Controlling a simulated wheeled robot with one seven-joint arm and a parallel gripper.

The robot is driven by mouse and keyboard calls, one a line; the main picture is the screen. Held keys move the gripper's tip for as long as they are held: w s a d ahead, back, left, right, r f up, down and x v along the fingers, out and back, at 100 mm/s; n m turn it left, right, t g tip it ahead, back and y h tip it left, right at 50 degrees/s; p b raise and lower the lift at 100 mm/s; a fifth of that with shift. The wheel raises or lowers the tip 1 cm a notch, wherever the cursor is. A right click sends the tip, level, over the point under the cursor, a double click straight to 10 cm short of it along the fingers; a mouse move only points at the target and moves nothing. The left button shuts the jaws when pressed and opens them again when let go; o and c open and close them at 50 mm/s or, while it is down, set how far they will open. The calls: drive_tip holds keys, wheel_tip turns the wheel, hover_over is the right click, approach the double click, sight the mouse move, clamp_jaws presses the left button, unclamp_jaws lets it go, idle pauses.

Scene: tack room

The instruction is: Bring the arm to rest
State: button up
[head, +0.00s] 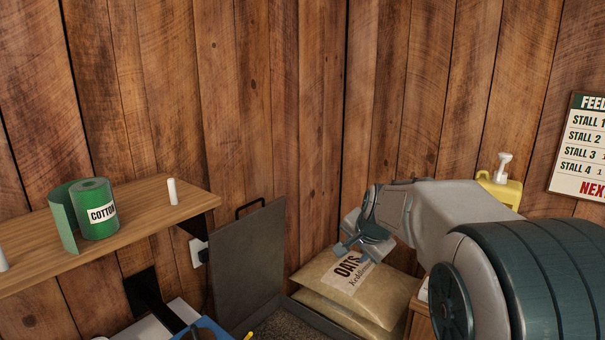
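My arm reaches in from the right edge, bent and raised, with its wrist in front of the wooden corner. My gripper (346,240) is at the arm's far end, pointing down and left. In the picture it overlaps the upper part of a sack marked OATS (375,290). I cannot tell how far apart the gripper and sack are. The fingers are small and seen at an angle, so whether they are open or shut does not show. I see nothing held in them.
A wooden shelf (140,229) at left holds a green COTTON roll (95,212) and a white cylinder (172,191). A grey raised lid (248,262) stands left of the sacks. A yellow container (504,190) and a feed sign (582,150) are at right.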

drive_tip(key=s+d+f+n+g+h, duration=0.1)
drive_tip(key=s+n, duration=0.8)
drive_tip(key=s, duration=2.1)
wheel_tip(320, 180, down, 3)
drive_tip(key=shift+s+d+r+g, duration=0.15)
drive_tip(key=shift+d+g, duration=0.5)
drive_tip(key=shift+g, duration=0.45)
